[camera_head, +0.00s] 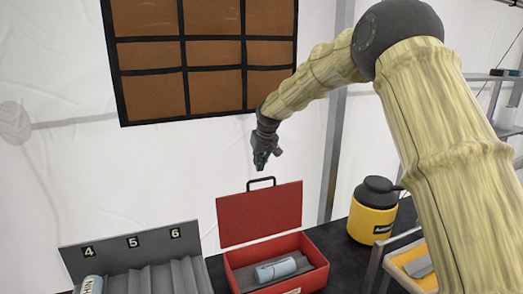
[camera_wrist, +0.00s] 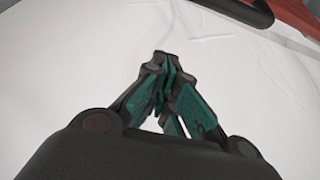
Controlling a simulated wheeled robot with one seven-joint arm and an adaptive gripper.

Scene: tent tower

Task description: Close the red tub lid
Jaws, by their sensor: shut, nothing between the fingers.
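The red tub (camera_head: 305,245) stands on the dark surface with its red lid (camera_head: 258,214) swung up and open at the back. A black handle (camera_head: 261,182) sits on the lid's top edge. A grey-white cylinder (camera_head: 276,268) lies inside the tub. My gripper (camera_head: 261,163) hangs above the raised lid's handle, apart from it. In the wrist view the green-padded fingers (camera_wrist: 170,85) are shut and empty. A bit of the red lid (camera_wrist: 298,14) and the black handle (camera_wrist: 243,8) show at the top right there.
A grey rack (camera_head: 140,255) marked 4, 5, 6 stands left of the tub, with a cylinder (camera_head: 91,285) in it. A yellow and black jug (camera_head: 372,215) stands to the right, near a tray (camera_head: 415,262). A brown panelled board (camera_head: 200,55) hangs behind.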

